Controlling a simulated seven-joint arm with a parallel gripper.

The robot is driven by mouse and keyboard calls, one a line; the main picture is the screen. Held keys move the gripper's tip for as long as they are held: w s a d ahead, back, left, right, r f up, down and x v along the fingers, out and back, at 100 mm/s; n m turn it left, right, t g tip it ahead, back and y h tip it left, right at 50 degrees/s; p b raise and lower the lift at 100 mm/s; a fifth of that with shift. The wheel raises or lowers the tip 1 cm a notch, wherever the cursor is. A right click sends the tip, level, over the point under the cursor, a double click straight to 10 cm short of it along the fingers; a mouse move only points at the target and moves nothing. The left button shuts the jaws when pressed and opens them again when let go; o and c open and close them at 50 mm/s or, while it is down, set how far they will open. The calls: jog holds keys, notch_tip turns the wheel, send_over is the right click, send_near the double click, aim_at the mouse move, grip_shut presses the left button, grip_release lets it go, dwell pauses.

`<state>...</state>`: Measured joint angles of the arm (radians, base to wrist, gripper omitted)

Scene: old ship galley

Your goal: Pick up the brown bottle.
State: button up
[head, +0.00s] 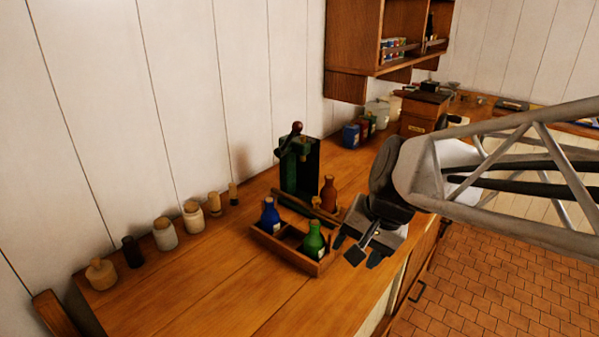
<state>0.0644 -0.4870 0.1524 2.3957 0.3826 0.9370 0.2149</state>
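The brown bottle (329,195) stands upright at the back right of a small wooden divided tray (290,258) on the counter. Its lower part is partly hidden by the tray's handle bar. A blue bottle (269,216) stands at the tray's left and a green bottle (314,241) at its front right. My gripper (356,251) is open and empty, pointing down to the right of the tray. It is to the front right of the brown bottle, apart from it and close to the green bottle.
A dark green box with a crank (299,167) stands right behind the tray. Several small jars (165,235) line the wall at left. Canisters (352,136) and a wooden box (421,112) stand farther back, below a wall cabinet (350,50). The front left counter (200,290) is clear.

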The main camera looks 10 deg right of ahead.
jog(key=w+a+m+y, duration=0.1)
jog(key=w+m+y, duration=0.3)
jog(key=w, duration=0.6)
jog(key=m+t+y, duration=0.2)
jog(key=m+t, duration=0.5)
jog(key=m, duration=1)
send_near(330, 177)
jog(key=x, duration=0.4)
jog(key=shift+w+f, duration=0.1)
jog(key=shift+w, duration=0.05)
jog(key=shift+x, duration=1.35)
jog(key=shift+a, duration=0.15)
jog(key=shift+x, duration=2.5)
